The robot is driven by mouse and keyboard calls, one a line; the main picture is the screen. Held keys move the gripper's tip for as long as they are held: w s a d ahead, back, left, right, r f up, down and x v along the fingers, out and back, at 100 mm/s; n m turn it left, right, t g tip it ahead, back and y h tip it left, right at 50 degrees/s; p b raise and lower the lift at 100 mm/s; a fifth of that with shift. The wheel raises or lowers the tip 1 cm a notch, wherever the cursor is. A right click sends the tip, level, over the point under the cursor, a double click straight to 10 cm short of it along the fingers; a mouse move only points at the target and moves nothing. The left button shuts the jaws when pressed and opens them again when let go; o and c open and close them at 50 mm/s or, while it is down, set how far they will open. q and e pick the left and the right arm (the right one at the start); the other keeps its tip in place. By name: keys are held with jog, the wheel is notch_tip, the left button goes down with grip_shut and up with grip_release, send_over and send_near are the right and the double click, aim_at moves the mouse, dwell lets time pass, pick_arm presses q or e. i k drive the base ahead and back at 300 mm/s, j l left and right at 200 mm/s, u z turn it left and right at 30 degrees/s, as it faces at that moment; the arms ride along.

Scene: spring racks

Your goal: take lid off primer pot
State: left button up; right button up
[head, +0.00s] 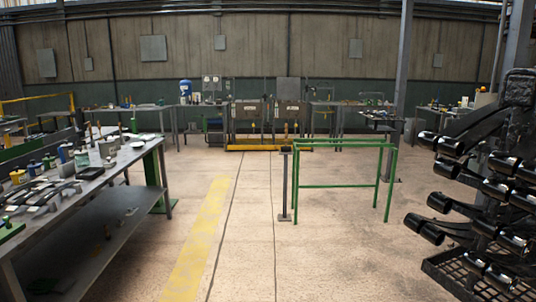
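Neither of my grippers is in the head view. A workbench (120,160) on the left carries several small pots and cans. Among them are a dark blue can (65,152), a yellowish container (17,177) and a pale grey container (107,148). They are too small and far off to tell which one is the primer pot, or whether a lid is on it.
A black rack (518,90) with several dark spring parts stands close on the right. A green metal frame (345,186) and a thin post (285,185) stand mid-floor. The floor (200,215) between bench and frame is clear. More benches line the back wall.

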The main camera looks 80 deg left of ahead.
aim_at(69, 151)
jog(key=u, duration=4.7)
